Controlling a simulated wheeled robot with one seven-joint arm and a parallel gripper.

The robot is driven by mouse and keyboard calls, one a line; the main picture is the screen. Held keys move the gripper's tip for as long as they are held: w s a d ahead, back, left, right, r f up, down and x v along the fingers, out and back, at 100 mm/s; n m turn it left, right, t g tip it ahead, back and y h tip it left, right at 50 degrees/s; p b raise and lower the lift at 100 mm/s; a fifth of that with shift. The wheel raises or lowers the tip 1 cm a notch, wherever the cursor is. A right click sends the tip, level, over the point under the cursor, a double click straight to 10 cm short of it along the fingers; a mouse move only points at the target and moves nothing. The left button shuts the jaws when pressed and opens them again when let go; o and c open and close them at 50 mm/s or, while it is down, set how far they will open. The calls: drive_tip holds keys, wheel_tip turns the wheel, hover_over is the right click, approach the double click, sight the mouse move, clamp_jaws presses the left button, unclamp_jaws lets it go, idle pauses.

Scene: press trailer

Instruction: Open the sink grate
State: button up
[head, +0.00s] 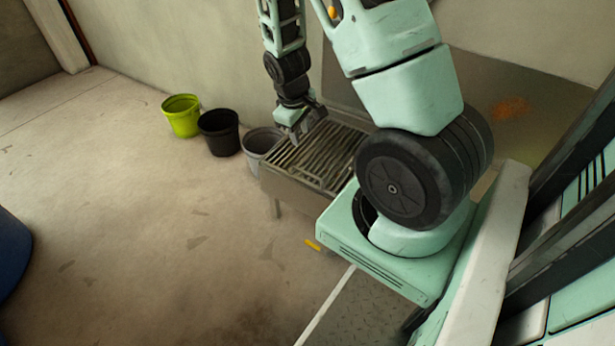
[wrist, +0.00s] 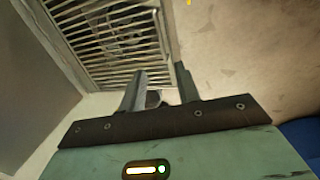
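The sink grate (head: 318,158) is a set of metal bars lying flat over the top of a low metal sink (head: 300,194), beside the wall. Its slats also show at the upper left of the wrist view (wrist: 112,45). My gripper (head: 301,132) is above the grate's far left corner, pointing down. In the wrist view its two fingers (wrist: 162,84) stand apart with no grate bar between them. I cannot tell whether a fingertip touches the grate. My arm hides the right part of the sink.
A grey bucket (head: 259,142) stands close against the sink's left side, with a black bucket (head: 219,134) and a green bucket (head: 182,117) further left. A blue round object (head: 12,254) is at the left edge. The floor (head: 150,240) in front is mostly clear.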

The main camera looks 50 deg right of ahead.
sight(307, 174)
drive_tip(key=d+f+b, duration=0.1)
drive_tip(key=f+b, duration=0.1)
drive_tip(key=f, duration=0.3)
drive_tip(key=d+f+b, duration=0.1)
drive_tip(key=f+b, duration=0.1)
drive_tip(key=f, duration=0.4)
drive_tip(key=d+f+b, duration=0.1)
drive_tip(key=f+b, duration=0.1)
drive_tip(key=f, duration=0.4)
drive_tip(key=shift+w+d, duration=0.1)
drive_tip(key=shift+d, duration=0.05)
clamp_jaws()
